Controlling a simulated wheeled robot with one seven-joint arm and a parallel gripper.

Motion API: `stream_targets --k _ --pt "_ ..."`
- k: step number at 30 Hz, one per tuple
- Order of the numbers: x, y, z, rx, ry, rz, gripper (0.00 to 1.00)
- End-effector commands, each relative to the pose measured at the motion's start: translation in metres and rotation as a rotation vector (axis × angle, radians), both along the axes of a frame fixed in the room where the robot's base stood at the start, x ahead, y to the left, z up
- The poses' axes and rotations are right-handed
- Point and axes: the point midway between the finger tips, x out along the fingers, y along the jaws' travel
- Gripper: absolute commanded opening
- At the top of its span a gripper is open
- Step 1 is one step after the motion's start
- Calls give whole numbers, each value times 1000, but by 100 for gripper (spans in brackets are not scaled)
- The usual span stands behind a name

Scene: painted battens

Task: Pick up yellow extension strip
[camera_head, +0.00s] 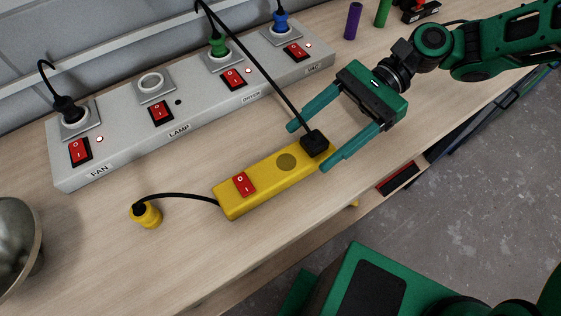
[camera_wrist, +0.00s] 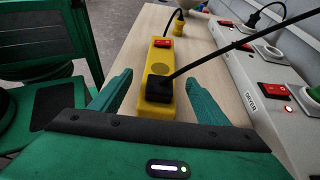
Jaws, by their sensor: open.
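The yellow extension strip (camera_head: 268,180) lies flat on the wooden bench, with a red rocker switch, a round dark socket and a black plug (camera_head: 314,143) in its right end. Its own black cord runs left to a yellow plug (camera_head: 146,214) lying loose on the bench. My gripper (camera_head: 308,147) is open, its two green fingers on either side of the strip's right end, around the black plug. In the wrist view the strip (camera_wrist: 157,68) sits between the spread fingers, with a gap on each side. Whether the fingertips touch the bench I cannot tell.
A grey power box (camera_head: 190,113) with labelled sockets and red switches stands behind the strip. A black cord (camera_head: 255,65) runs from it to the black plug. A metal bowl (camera_head: 18,250) is at left. Purple (camera_head: 353,20) and green cylinders stand at the back. The bench's front edge is close.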

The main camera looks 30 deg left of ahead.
Motion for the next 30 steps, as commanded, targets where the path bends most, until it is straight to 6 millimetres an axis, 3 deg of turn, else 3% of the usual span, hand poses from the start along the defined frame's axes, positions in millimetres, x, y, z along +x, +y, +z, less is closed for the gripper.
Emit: stream_targets --k 18,27,28,30 --pt "-51 27 -26 -2 0 -1 69" --pt "-54 29 -28 -1 -2 -2 69" --pt "-54 29 -28 -1 -2 -2 66" --pt "-54 29 -28 -1 -2 -2 50"
